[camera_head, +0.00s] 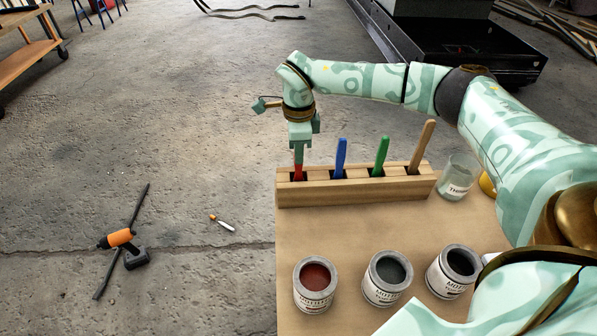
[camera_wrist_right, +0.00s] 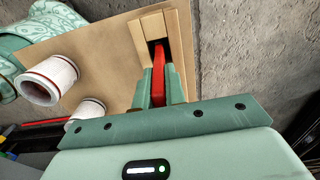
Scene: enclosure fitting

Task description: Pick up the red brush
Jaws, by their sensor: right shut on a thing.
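The red brush (camera_head: 298,173) stands in the leftmost slot of a wooden holder (camera_head: 355,190) on the table. My right gripper (camera_head: 299,160) comes down from above and is shut on the red brush's handle. In the right wrist view the red brush (camera_wrist_right: 158,75) shows between the two green fingers (camera_wrist_right: 159,95), its far end in the dark slot. The brush's lower part is hidden in the holder. My left gripper is not in view.
A blue brush (camera_head: 340,158), a green brush (camera_head: 380,156) and a wooden-handled brush (camera_head: 422,147) stand in the other slots. A glass jar (camera_head: 456,177) is right of the holder. Paint cans (camera_head: 315,285) stand nearer. A drill (camera_head: 122,243) lies on the floor.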

